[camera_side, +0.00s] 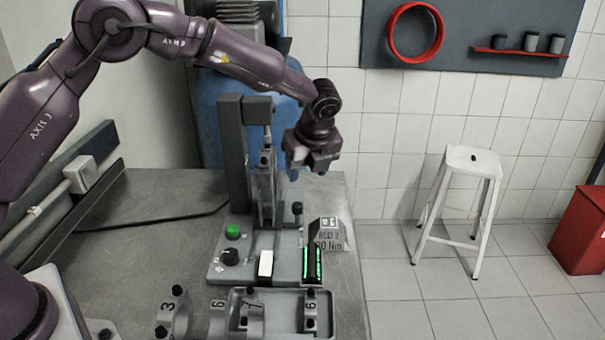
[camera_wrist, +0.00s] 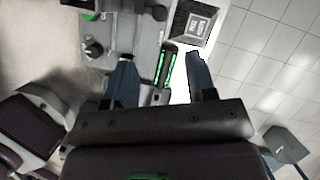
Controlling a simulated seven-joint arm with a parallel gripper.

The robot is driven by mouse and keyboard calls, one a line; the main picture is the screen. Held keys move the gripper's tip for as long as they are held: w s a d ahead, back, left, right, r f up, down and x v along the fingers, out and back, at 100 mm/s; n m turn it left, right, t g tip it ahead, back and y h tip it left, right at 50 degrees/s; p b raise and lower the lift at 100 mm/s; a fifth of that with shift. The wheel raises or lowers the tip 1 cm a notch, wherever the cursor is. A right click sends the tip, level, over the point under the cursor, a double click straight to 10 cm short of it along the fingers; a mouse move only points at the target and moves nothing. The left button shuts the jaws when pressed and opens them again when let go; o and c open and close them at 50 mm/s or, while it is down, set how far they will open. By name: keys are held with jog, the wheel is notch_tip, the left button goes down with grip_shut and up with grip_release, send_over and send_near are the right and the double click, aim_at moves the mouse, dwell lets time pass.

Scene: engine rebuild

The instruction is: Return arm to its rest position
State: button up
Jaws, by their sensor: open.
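My gripper (camera_side: 308,172) hangs in the air at the end of my raised arm, to the right of the press-like fixture (camera_side: 240,150) on the metal bench. In the wrist view its two fingers (camera_wrist: 163,85) are spread apart with nothing between them. Behind them show the bench and the green-lit display (camera_wrist: 167,64). The display also stands at the bench's right edge in the side view (camera_side: 312,264). My gripper touches nothing that I can see.
The fixture base holds a green button (camera_side: 232,231) and a black knob (camera_side: 229,256). A grey sign block (camera_side: 329,235) stands beside it. A white stool (camera_side: 472,160) and red bin (camera_side: 582,232) stand on the floor to the right.

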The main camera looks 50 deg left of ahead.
jog(key=s+r+n+t+h, duration=0.1)
jog(key=s+r+n, duration=0.4)
jog(key=s, duration=0.5)
jog(key=s+a+r+n+t+h, duration=0.1)
jog(key=s+r+n, duration=0.4)
jog(key=s+n, duration=0.5)
jog(key=s+a+r+n+t+h, duration=0.1)
jog(key=s+r+n, duration=0.4)
jog(key=s, duration=0.7)
jog(key=shift+r+n+t+h, duration=0.4)
jog(key=shift+n+h, duration=0.1)
jog(key=shift+n, duration=0.7)
